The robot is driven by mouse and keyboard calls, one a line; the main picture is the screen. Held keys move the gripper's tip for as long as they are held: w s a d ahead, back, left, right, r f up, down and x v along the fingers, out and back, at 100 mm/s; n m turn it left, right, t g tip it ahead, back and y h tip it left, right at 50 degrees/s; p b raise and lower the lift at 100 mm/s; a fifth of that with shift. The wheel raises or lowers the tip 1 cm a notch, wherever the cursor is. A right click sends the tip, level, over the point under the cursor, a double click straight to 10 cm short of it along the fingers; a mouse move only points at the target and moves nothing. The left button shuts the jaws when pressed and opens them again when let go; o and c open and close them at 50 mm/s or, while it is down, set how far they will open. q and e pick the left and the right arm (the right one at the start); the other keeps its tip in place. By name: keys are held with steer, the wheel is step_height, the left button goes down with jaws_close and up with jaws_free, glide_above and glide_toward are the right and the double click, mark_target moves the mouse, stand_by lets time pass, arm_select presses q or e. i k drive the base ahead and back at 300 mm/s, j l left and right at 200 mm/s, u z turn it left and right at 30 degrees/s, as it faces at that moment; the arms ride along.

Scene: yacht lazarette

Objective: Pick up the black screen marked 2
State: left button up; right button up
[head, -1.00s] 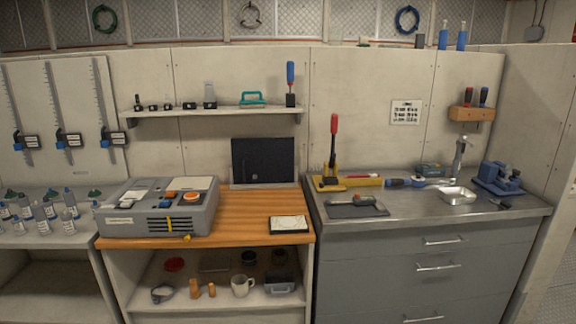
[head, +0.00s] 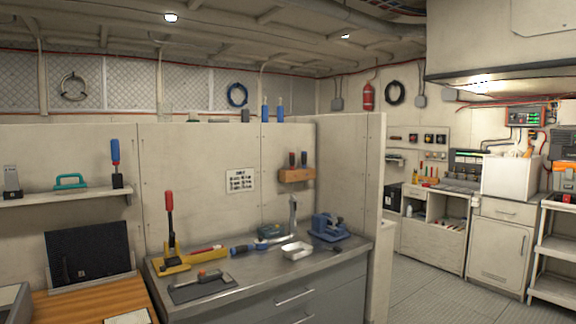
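A black screen (head: 88,252) stands upright at the back of the wooden worktop, against the wall at the left of the head view. I cannot make out a number 2 on it; a small mark near its lower middle is too small to read. Neither of my grippers shows in the head view.
A grey metal bench (head: 240,285) right of the screen holds a red-handled yellow tool (head: 170,235), a metal tray (head: 297,250) and a blue vise (head: 329,227). A partition (head: 376,220) ends the bench. Open floor (head: 425,290) lies beyond, before more benches and a white shelf cart (head: 555,250).

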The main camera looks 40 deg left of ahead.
mark_target(76, 254)
steer(key=u, duration=2.45)
